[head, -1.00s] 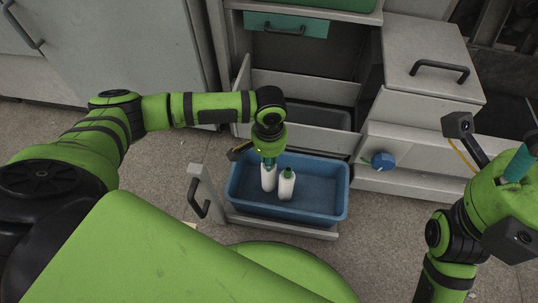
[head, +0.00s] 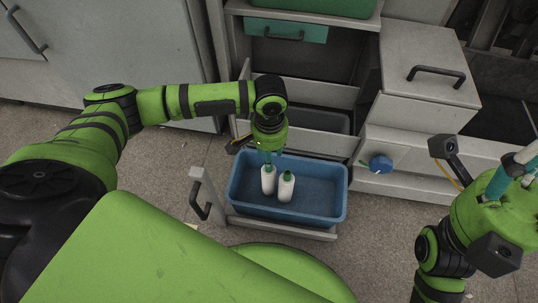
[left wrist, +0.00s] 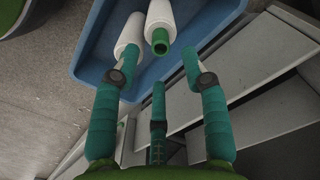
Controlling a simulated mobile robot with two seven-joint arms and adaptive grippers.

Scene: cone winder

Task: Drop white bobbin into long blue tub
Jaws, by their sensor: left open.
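Two white bobbins with green tips are in the long blue tub (head: 333,203). My left gripper (head: 267,158) is just above the left one, open. In the left wrist view, its teal fingers (left wrist: 155,72) are spread and hold nothing; both the left white bobbin (left wrist: 130,38) and the right white bobbin (left wrist: 161,20) lie beyond the fingertips. My right gripper (head: 510,170) is at the right edge, partly cut off, away from the tub.
The tub sits in a pulled-out drawer with a black handle (head: 200,198). A grey box with a black handle (head: 437,74) and a blue knob (head: 381,163) are to its right. A teal drawer (head: 287,27) is above. The tub's right half is empty.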

